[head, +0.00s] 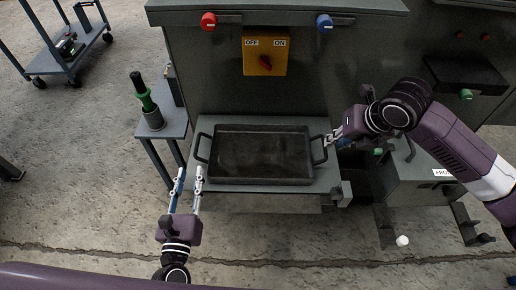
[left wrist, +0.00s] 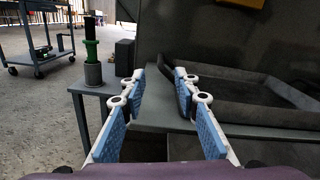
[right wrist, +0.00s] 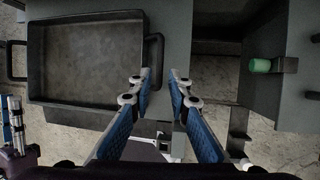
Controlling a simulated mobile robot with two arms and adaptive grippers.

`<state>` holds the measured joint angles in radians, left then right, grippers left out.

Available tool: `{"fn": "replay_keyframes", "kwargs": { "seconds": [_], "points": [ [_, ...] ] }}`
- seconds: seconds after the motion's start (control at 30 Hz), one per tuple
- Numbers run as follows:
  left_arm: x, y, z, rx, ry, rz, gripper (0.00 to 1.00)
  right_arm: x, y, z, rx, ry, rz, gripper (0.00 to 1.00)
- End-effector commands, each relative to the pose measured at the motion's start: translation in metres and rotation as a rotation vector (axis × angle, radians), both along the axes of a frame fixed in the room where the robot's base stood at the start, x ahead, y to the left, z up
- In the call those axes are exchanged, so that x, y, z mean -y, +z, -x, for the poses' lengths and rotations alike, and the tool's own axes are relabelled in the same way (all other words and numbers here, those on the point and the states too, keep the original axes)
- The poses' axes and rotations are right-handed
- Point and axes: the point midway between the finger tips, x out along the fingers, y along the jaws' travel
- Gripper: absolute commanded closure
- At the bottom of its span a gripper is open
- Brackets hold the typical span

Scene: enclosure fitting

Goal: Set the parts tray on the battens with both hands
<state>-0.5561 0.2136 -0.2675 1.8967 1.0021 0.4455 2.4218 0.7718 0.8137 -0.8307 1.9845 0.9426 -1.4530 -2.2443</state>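The dark parts tray (head: 262,181) lies on a grey shelf (head: 328,178) in front of the cabinet, with a loop handle at each end. My left gripper (head: 190,171) is open and empty, just left of and in front of the tray's left handle (head: 202,148). In the left wrist view the tray (left wrist: 235,112) is right of the open fingers. My right gripper (head: 329,139) is beside the right handle. In the right wrist view its fingers (right wrist: 160,74) are apart, with the right handle (right wrist: 157,50) ahead of the left fingertip. I cannot make out any battens.
A side stand (head: 172,122) with a green-and-black tool (head: 145,98) is left of the shelf. A grey box labelled FRO (head: 420,190) is on the right. The cabinet (head: 210,75) with a yellow OFF/ON switch (head: 265,52) closes the back. The floor in front is mostly clear.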

Motion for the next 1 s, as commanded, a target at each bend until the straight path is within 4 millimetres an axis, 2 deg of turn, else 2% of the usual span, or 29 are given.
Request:
{"fn": "replay_keyframes", "kwargs": {
  "seconds": [0.23,0.37,0.8,1.0],
  "points": [
    [0.0,0.0,-0.001,0.0,0.0,-0.001,0.71,0.0,-0.001,0.0,0.0,-0.001,0.0,0.83],
    [-0.001,0.0,-0.011,0.003,0.002,-0.002,0.71,-0.002,-0.006,-0.002,-0.001,-0.001,-0.003,0.83],
    [-0.003,0.001,-0.09,0.002,0.0,0.0,0.71,-0.012,-0.053,-0.021,-0.002,-0.002,-0.002,0.83],
    [-0.003,0.0,-0.113,0.0,0.0,0.0,0.71,-0.015,-0.067,-0.027,-0.002,-0.002,-0.002,0.83]
  ]
}}
